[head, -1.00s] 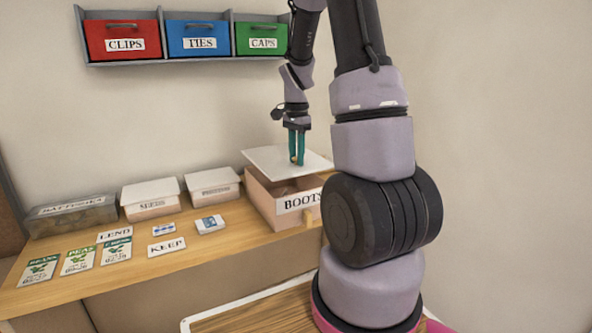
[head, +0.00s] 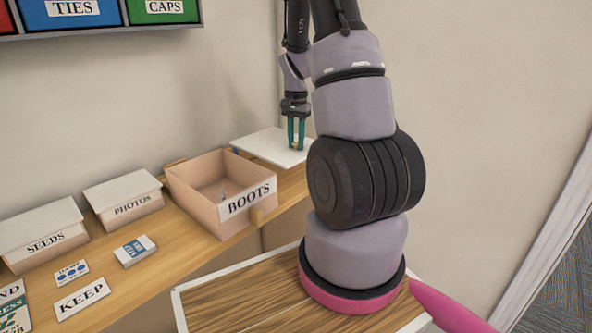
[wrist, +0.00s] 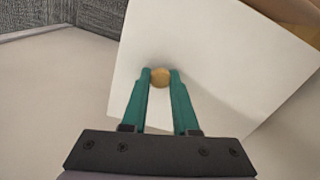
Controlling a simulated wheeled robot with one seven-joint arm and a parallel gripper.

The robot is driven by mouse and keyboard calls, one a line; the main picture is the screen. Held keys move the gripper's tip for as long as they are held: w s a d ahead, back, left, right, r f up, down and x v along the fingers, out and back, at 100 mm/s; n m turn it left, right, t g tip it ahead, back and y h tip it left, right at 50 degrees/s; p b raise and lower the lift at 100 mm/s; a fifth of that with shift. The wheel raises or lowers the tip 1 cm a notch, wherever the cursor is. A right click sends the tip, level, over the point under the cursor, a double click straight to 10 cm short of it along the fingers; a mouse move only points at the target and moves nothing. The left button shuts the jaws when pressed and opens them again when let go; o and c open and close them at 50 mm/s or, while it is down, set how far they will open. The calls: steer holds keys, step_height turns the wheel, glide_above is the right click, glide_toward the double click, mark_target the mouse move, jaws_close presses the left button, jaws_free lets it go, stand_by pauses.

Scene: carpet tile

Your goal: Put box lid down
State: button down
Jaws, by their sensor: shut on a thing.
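The white box lid (head: 265,143) is flat and level at the right end of the wooden shelf, beside the box. My gripper (head: 296,147) is shut on the lid's round wooden knob (wrist: 160,77); in the wrist view the teal fingers (wrist: 159,90) stand on both sides of it. I cannot tell whether the lid touches the shelf or hangs just above it. The pink-beige box labelled BOOTS (head: 245,200) stands open to the left of the lid. Its inside shows, with something small and grey at the bottom.
Lidded boxes labelled PHOTOS (head: 127,205) and SEEDS (head: 45,243) stand further left on the shelf (head: 185,250). A KEEP card (head: 82,298) and a small blue-white pack (head: 135,251) lie in front. The wall is close behind the lid.

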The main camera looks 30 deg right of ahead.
steer(key=f, duration=0.6)
steer(key=shift+d, duration=0.4)
steer(key=shift+a+f, duration=0.1)
steer(key=shift+f, duration=1.95)
steer(key=shift+f, duration=0.15)
steer(key=c, duration=0.7)
jaws_free()
